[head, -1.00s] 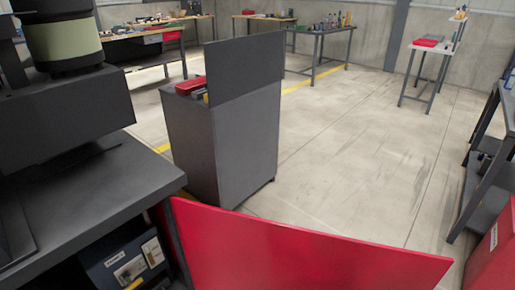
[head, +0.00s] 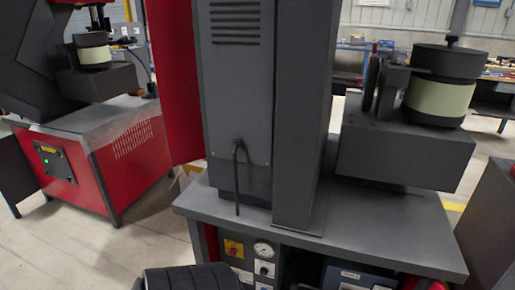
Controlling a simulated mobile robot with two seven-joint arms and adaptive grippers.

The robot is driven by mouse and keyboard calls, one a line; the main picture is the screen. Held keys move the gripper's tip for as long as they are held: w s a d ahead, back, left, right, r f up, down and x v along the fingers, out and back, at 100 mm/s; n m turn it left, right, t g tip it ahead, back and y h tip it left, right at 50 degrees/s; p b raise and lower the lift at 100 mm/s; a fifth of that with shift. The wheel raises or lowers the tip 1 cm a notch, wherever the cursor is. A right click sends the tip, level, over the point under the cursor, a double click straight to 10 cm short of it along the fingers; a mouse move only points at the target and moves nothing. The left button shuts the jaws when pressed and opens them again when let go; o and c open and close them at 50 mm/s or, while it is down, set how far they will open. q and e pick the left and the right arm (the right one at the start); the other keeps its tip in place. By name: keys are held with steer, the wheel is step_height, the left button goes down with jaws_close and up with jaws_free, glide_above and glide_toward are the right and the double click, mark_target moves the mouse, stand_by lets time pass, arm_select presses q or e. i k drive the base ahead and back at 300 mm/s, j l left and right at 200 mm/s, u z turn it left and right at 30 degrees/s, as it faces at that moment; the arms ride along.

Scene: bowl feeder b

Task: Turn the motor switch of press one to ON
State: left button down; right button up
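A grey press (head: 235,110) with a tall column stands in the middle of the head view on a dark table. Under its front edge is a control panel with a red knob on a yellow plate (head: 233,248), which looks like a rotary switch. The knob is too small to read its setting. A second press (head: 110,160), red and dark grey, stands at the left. I cannot tell which press is press one. Neither of my grippers is in view.
A round gauge (head: 263,249) sits beside the knob. A bowl feeder (head: 438,88) stands on a dark block at the right of the table (head: 385,235). A red panel (head: 172,80) rises between the presses. Bare floor (head: 150,235) lies between them.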

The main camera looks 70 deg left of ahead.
mark_target(233, 252)
steer(key=u, duration=2.4)
